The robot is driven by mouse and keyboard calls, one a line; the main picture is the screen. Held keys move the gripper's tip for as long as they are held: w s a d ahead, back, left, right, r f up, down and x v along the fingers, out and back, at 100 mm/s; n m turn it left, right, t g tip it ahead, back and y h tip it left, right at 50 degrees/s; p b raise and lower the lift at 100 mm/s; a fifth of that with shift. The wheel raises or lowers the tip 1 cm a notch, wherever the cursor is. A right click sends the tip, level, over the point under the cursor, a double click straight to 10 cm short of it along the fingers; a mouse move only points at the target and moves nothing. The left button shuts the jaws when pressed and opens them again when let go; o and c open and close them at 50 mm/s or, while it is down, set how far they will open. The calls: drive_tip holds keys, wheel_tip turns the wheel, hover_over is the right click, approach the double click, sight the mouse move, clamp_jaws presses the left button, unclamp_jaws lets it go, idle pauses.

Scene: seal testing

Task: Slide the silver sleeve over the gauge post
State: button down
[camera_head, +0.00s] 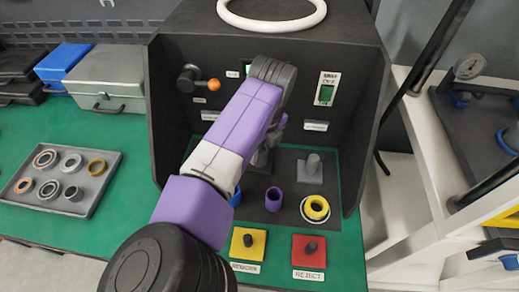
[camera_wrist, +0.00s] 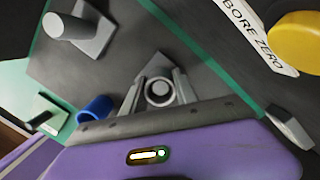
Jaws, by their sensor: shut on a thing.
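My gripper (camera_wrist: 160,92) is shut on the silver sleeve (camera_wrist: 147,93), which shows as a small grey ring between the two fingers in the wrist view. A round grey post top (camera_wrist: 159,88) shows inside the ring with a dark gap around it, and a grey base plate (camera_wrist: 160,64) shows behind. The ring and the post top look nearly in line. I cannot tell whether the sleeve is around the post or only above it. In the head view my arm hides most of the gripper and the sleeve; a dark stand (camera_head: 261,160) shows below.
A grey post on a square plate (camera_head: 314,165) stands to the right. A purple cup (camera_head: 273,199), yellow ring (camera_head: 317,208) and blue cup (camera_wrist: 95,108) stand nearby. A tray of rings (camera_head: 95,193) is at left. Yellow rework (camera_head: 262,246) and red reject (camera_head: 297,261) pads are in front.

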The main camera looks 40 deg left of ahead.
drive_tip(key=c, duration=0.9)
unclamp_jaws()
wheel_tip(320, 180, up, 9)
drive_tip(key=p, duration=0.7)
drive_tip(key=shift+p, duration=0.3)
